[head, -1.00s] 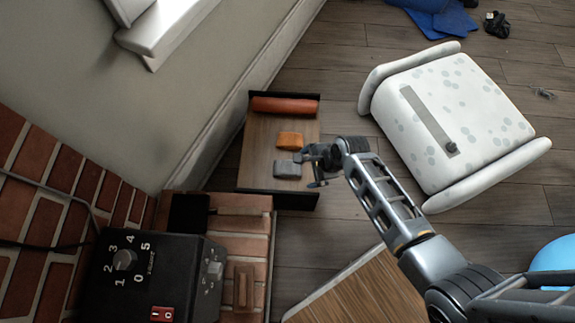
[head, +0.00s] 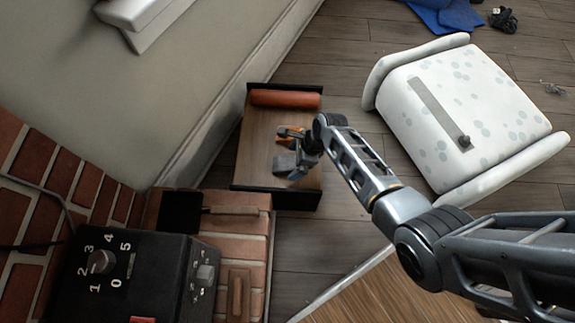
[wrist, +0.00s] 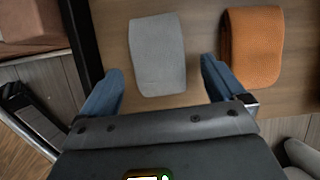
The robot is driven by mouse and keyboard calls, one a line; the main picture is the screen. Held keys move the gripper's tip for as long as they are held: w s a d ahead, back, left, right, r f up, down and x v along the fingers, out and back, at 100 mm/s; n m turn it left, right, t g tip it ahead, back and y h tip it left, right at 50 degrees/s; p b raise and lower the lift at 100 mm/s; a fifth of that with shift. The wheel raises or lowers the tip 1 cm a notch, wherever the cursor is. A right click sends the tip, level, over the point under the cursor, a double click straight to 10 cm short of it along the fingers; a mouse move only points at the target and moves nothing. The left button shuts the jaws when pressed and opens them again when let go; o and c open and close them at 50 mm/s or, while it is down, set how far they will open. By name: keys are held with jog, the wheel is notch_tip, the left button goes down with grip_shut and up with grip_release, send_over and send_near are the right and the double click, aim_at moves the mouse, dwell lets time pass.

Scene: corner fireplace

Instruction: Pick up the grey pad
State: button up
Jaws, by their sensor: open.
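The grey pad (wrist: 157,55) lies flat on the wooden tray (head: 262,135) with dark end walls. In the wrist view it sits ahead of and between the two blue fingers of my gripper (wrist: 162,88). The jaws are open and nothing is held. In the head view my gripper (head: 289,155) is over the tray and covers part of the grey pad (head: 285,162). I cannot tell the exact height of the fingers above it.
An orange folded cloth (wrist: 252,45) lies close to the right finger in the wrist view. A red-orange roll (head: 286,98) lies at the tray's far end. A white spotted armchair (head: 465,115) stands to the right. A black control box (head: 125,275) and bricks are at lower left.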

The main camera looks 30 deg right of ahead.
aim_at(287, 162)
jog(key=shift+w+a+f, duration=0.2)
jog(key=shift+w+f, duration=0.05)
jog(key=shift+f, duration=0.4)
jog(key=c, duration=1.1)
jog(key=shift+r, duration=0.1)
notch_tip(287, 162, up, 5)
jog(key=p, duration=0.3)
jog(key=s+d+r+p, duration=0.1)
jog(key=s+d+r, duration=0.1)
jog(key=d, duration=0.1)
jog(key=s+d+r+p, duration=0.2)
jog(key=d, duration=0.1)
jog(key=s+d+r+p, duration=0.1)
jog(key=s+d+r, duration=0.1)
jog(key=d, duration=0.1)
jog(key=shift+s+d, duration=0.25)
jog(key=shift+s, duration=0.15)
